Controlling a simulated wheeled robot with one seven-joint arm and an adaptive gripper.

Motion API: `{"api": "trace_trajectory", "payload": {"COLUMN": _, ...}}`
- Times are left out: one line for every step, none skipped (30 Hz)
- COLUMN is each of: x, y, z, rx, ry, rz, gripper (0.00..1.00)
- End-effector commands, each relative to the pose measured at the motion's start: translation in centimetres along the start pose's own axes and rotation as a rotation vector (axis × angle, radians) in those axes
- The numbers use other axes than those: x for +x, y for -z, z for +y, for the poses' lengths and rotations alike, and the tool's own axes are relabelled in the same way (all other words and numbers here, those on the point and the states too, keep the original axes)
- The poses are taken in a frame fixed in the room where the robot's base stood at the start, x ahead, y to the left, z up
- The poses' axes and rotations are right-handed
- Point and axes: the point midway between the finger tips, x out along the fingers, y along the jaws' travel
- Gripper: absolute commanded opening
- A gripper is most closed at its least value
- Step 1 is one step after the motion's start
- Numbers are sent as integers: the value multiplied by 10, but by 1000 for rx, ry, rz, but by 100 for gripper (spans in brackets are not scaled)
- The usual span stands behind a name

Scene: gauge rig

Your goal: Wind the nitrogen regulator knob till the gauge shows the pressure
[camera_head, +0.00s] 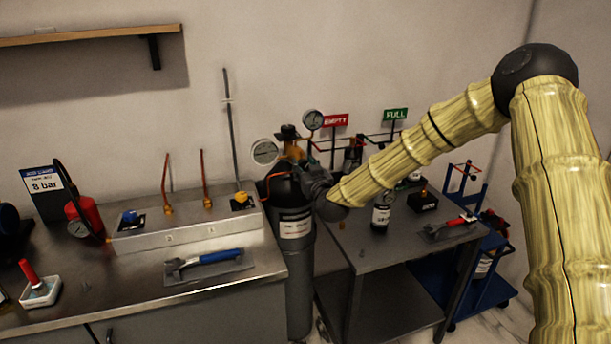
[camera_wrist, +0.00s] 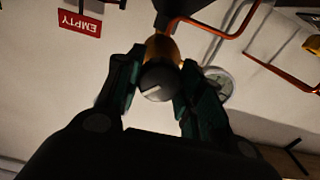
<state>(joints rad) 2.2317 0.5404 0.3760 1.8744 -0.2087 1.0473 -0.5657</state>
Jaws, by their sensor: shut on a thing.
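The regulator knob (camera_wrist: 157,84) is a dark round knob with a pale index mark, set on a brass body (camera_wrist: 163,48) in the wrist view. My gripper (camera_wrist: 161,62) is shut on the knob, one finger on each side. In the head view my gripper (camera_head: 304,172) is at the regulator on top of the dark gas cylinder (camera_head: 296,262), and hides the knob. A round white gauge (camera_head: 265,152) stands left of it; its reading is too small to tell. In the wrist view the gauge (camera_wrist: 222,80) is partly hidden by the right finger. A card (camera_head: 45,187) reads 8 bar.
A second gauge (camera_head: 312,120) and red EMPTY sign (camera_head: 335,120) are behind the regulator; a green FULL sign (camera_head: 395,114) is farther right. The left bench (camera_head: 140,287) holds a wrench (camera_head: 212,258). A right table (camera_head: 375,258) holds bottles. A blue trolley (camera_head: 490,288) stands beyond.

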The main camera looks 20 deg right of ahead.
Motion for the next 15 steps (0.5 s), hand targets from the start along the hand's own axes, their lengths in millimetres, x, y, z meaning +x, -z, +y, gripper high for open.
{"api": "trace_trajectory", "payload": {"x": 0, "y": -4, "z": 2, "rx": 45, "ry": -3, "rz": 2, "gripper": 14}}
{"api": "trace_trajectory", "payload": {"x": 0, "y": -4, "z": 2, "rx": 74, "ry": -3, "rz": 2, "gripper": 14}}
{"api": "trace_trajectory", "payload": {"x": 0, "y": -4, "z": 2, "rx": 111, "ry": -2, "rz": 1, "gripper": 14}}
{"api": "trace_trajectory", "payload": {"x": 0, "y": -4, "z": 2, "rx": 141, "ry": -2, "rz": 1, "gripper": 14}}
{"api": "trace_trajectory", "payload": {"x": 0, "y": -4, "z": 2, "rx": 169, "ry": -2, "rz": 2, "gripper": 14}}
{"api": "trace_trajectory", "payload": {"x": 0, "y": -4, "z": 2, "rx": 207, "ry": -3, "rz": 2, "gripper": 14}}
{"api": "trace_trajectory", "payload": {"x": 0, "y": -4, "z": 2, "rx": 235, "ry": -2, "rz": 3, "gripper": 14}}
{"api": "trace_trajectory", "payload": {"x": 0, "y": -4, "z": 2, "rx": 264, "ry": -2, "rz": 3, "gripper": 14}}
{"api": "trace_trajectory", "payload": {"x": 0, "y": -3, "z": 2, "rx": 302, "ry": -2, "rz": 3, "gripper": 14}}
{"api": "trace_trajectory", "payload": {"x": 0, "y": -4, "z": 2, "rx": 331, "ry": -2, "rz": 3, "gripper": 14}}
{"api": "trace_trajectory", "payload": {"x": 0, "y": -4, "z": 2, "rx": 359, "ry": -2, "rz": 3, "gripper": 14}}
{"api": "trace_trajectory", "payload": {"x": 0, "y": -4, "z": 2, "rx": 397, "ry": -3, "rz": 3, "gripper": 14}}
{"api": "trace_trajectory", "payload": {"x": 0, "y": -4, "z": 2, "rx": 427, "ry": -3, "rz": 3, "gripper": 14}}
{"api": "trace_trajectory", "payload": {"x": 0, "y": -4, "z": 2, "rx": 456, "ry": -3, "rz": 3, "gripper": 14}}
{"api": "trace_trajectory", "payload": {"x": 0, "y": -4, "z": 2, "rx": 493, "ry": -3, "rz": 3, "gripper": 14}}
